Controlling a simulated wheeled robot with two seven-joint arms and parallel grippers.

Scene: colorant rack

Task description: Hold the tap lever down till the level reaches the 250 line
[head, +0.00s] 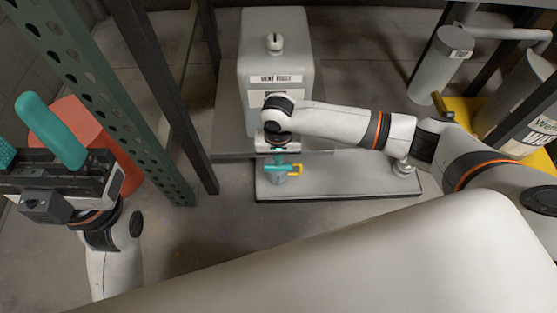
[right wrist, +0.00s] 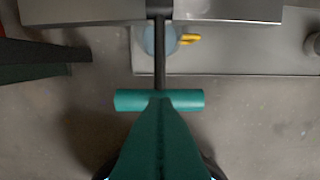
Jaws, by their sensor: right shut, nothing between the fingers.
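The tap lever (right wrist: 180,100) shows in the right wrist view as a dark rod ending in a teal crossbar. My right gripper (right wrist: 160,108) is shut and empty, its fingertips overlapping the crossbar's middle; whether they press on it I cannot tell. In the head view this gripper (head: 279,160) is in front of the labelled grey tank (head: 247,60). A clear bluish vessel (right wrist: 152,42) with a yellow handle (right wrist: 188,39) stands below the lever, partly hidden by the rod. Its level and the 250 line cannot be read. My left gripper (head: 28,142) is open and empty at the far left.
A green perforated post (head: 110,110) and a red container (head: 75,125) stand at the left. Grey cylinders (head: 440,65) and a yellow stand (head: 460,108) are at the right.

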